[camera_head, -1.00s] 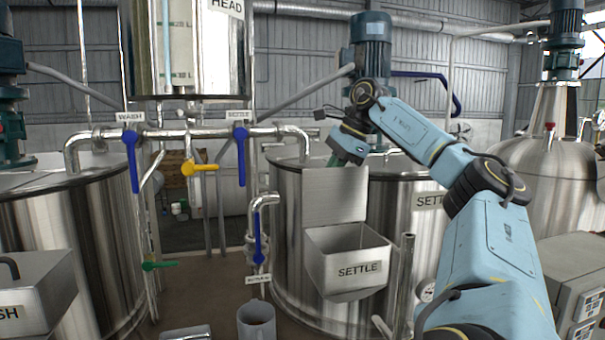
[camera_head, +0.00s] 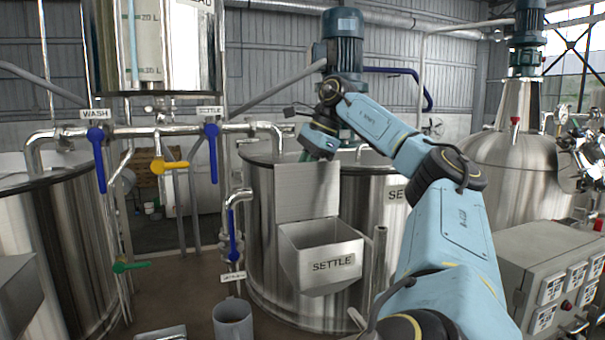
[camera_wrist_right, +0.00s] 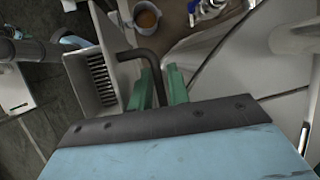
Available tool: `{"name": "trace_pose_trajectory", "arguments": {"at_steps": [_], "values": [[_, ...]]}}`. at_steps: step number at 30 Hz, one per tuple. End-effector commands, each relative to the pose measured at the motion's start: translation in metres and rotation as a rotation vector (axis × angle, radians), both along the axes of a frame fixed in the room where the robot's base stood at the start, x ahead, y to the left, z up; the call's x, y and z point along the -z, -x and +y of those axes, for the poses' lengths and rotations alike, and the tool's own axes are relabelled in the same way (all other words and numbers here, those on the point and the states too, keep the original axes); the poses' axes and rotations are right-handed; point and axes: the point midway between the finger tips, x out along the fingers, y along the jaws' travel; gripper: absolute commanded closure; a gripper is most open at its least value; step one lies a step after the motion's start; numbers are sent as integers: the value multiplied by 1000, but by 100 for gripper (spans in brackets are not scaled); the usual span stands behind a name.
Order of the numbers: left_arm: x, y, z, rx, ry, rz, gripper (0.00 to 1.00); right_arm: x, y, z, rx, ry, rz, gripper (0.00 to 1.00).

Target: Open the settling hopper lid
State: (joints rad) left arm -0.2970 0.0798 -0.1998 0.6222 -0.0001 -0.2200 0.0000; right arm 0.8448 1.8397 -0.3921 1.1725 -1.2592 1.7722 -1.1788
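The settling hopper (camera_head: 322,264) is a grey metal box labelled SETTLE on the front of the settle tank. Its flat lid (camera_head: 307,190) stands upright at the back of the box, and the mouth is uncovered. In the right wrist view the open hopper (camera_wrist_right: 75,72) shows a slotted grate inside. My right gripper (camera_head: 308,152) is at the lid's top edge, partly hidden behind it. In the wrist view its green fingers (camera_wrist_right: 160,86) close around the lid's dark bent handle (camera_wrist_right: 143,54), with no clear gap seen. My left gripper is not in view.
Blue valve levers (camera_head: 97,158) and a yellow one (camera_head: 170,165) hang from pipes at left. A grey mug (camera_head: 233,322) stands in front of the tank. An upright pipe (camera_head: 378,262) is just right of the hopper. A control box (camera_head: 550,275) stands at right.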

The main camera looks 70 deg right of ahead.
Motion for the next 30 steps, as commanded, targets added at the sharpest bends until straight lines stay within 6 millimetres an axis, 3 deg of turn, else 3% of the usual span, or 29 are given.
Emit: {"name": "trace_pose_trajectory", "arguments": {"at_steps": [8,21,30], "values": [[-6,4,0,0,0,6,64,-14,5,-2,3,1,-3,82],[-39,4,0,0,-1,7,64,-99,42,-13,5,2,1,82],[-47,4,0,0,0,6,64,-122,53,-16,1,0,-1,82]]}}
